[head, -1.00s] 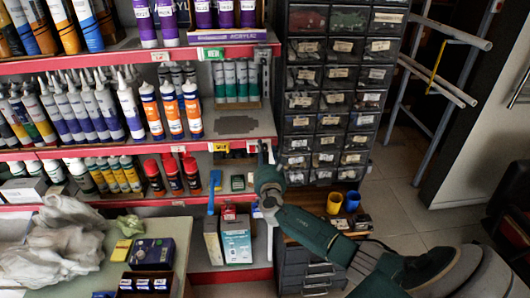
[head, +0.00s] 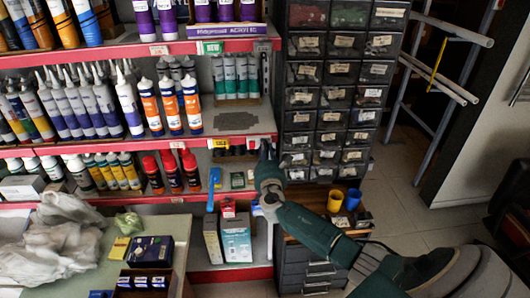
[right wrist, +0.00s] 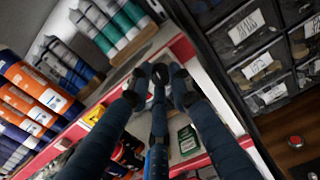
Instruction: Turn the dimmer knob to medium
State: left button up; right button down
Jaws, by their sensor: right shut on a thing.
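My right gripper (head: 265,152) reaches up in front of the right end of the shelf rack, beside the drawer cabinet. In the right wrist view its dark fingers (right wrist: 158,78) are drawn together at the tips, close to the red shelf edge. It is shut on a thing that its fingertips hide. I cannot make out the dimmer knob clearly in either view, nor which way it points. My left gripper is not in view.
The shelf rack (head: 232,138) holds tubes and bottles left of my right gripper. A cabinet of small drawers (head: 332,90) stands close on the right. Yellow and blue cups (head: 335,200) stand below it. A bench with a plastic bag (head: 65,240) is at lower left.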

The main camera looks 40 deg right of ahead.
jog(key=shift+d+m+b, duration=0.2)
jog(key=shift+m+b, duration=5.4)
jog(key=shift+m, duration=2.2)
jog(key=shift+s, duration=0.1)
jog(key=c, duration=1.6)
grip_release()
jog(key=shift+d, duration=0.1)
jog(key=shift+s, duration=0.1)
